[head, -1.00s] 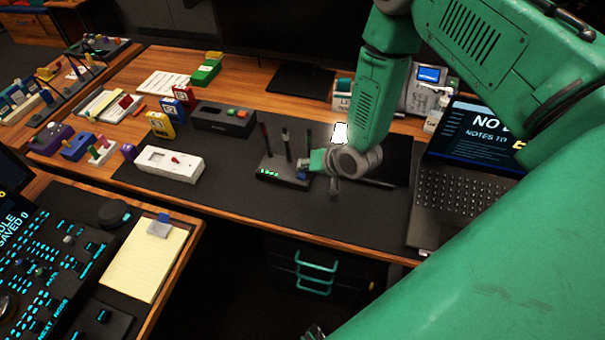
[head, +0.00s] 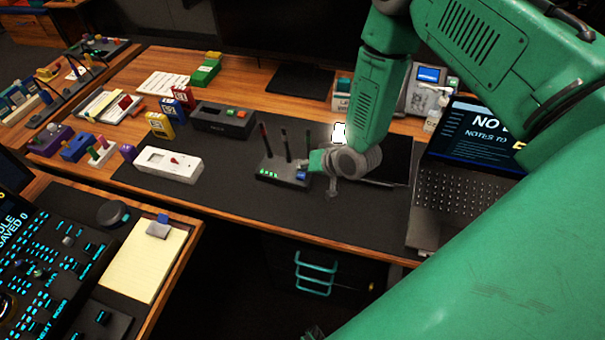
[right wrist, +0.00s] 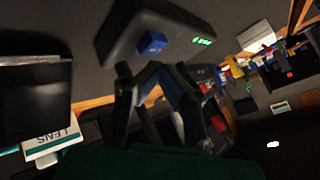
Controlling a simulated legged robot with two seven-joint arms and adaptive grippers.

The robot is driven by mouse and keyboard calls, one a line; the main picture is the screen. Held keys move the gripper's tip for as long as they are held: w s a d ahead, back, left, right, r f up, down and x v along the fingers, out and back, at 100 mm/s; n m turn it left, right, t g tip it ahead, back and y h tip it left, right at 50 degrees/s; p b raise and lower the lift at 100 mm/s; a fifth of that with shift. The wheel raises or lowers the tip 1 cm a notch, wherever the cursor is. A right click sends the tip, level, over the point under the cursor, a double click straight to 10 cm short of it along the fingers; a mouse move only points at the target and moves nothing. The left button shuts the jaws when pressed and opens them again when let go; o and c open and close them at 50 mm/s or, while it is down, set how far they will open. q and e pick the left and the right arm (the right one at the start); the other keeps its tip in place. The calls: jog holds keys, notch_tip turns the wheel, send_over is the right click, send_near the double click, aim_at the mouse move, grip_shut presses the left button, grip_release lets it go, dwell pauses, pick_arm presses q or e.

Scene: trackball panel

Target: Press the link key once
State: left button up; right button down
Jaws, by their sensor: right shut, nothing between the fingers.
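A dark box with upright antennas (head: 283,172) stands on the desk mat, with a row of green lights on its front. A blue key (head: 302,175) sits at its right end. In the right wrist view the box (right wrist: 135,28) is at the top, with the blue key (right wrist: 151,43) on its face. My right gripper (head: 333,189) is just right of the box in the head view. Its fingers also show in the right wrist view (right wrist: 145,72), shut and empty, below the blue key and seemingly apart from it. My left gripper is out of view.
A laptop (head: 465,190) stands to the right and a white device with a red knob (head: 168,164) to the left. A dark flat pad (head: 395,165) lies behind my right gripper. The mat in front of the box is clear.

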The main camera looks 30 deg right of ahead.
jog(key=shift+a+f, duration=0.2)
jog(key=shift+a, duration=0.5)
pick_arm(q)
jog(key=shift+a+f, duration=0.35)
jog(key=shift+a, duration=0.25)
pick_arm(e)
jog(key=shift+a+r, duration=0.1)
jog(key=shift+a, duration=0.1)
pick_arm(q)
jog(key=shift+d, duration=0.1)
pick_arm(e)
jog(key=shift+d, duration=0.1)
